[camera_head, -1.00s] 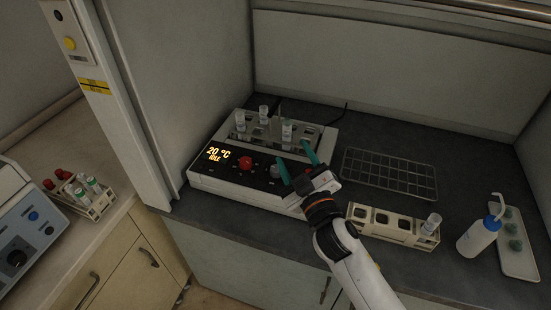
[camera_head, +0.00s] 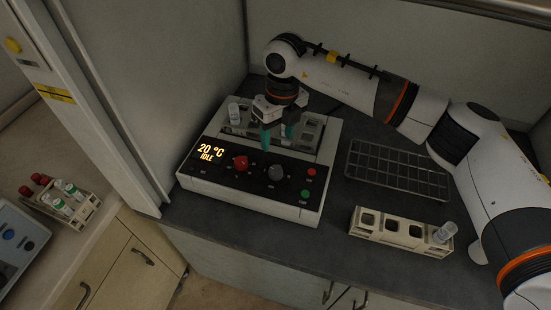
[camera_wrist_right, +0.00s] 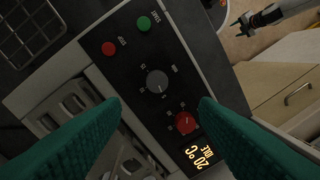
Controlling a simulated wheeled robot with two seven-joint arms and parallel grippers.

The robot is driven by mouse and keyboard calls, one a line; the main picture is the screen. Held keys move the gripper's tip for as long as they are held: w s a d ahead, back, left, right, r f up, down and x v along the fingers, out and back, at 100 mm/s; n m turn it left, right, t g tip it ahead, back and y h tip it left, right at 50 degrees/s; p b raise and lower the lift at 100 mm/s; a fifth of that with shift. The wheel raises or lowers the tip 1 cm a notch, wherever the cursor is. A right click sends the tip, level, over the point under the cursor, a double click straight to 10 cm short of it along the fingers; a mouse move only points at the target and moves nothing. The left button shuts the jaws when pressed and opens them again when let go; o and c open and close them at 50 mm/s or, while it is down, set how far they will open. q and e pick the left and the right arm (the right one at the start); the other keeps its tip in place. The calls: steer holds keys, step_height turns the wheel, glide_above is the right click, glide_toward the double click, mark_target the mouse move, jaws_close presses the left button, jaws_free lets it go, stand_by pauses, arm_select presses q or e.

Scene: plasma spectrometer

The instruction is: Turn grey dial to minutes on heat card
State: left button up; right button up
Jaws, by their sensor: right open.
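The grey dial (camera_head: 275,173) sits on the black front panel of a white heater (camera_head: 255,200). In the right wrist view the dial (camera_wrist_right: 157,82) lies just beyond the gap between my green fingers. A red dial (camera_head: 240,162) is to its left. The lit display (camera_head: 209,152) reads 20 °C IDLE. My right gripper (camera_head: 277,138) is open and empty, pointing down over the heater just behind the dials. What looks like my left gripper (camera_wrist_right: 245,22) shows small at the top right of the wrist view; its jaws are unclear. No heat card is visible.
Red (camera_head: 312,172) and green (camera_head: 305,194) buttons are right of the grey dial. Vials (camera_head: 234,112) stand in the heater behind my gripper. A wire rack (camera_head: 397,169) and a beige tube holder (camera_head: 402,236) lie to the right. A wall stands close on the left.

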mark_target(277, 170)
steer(key=f+p, duration=0.1)
steer(key=f, duration=0.2)
steer(key=f+p, duration=0.1)
steer(key=f, duration=0.3)
steer(key=f+p, duration=0.1)
steer(key=f, duration=0.2)
steer(key=shift+s+f+p, duration=0.3)
steer(key=shift+f+p, duration=0.05)
steer(key=shift+f, duration=0.05)
steer(key=shift+a+f, duration=0.1)
steer(key=shift+f, duration=0.3)
steer(key=c, duration=1)
steer(key=shift+o, duration=0.2)
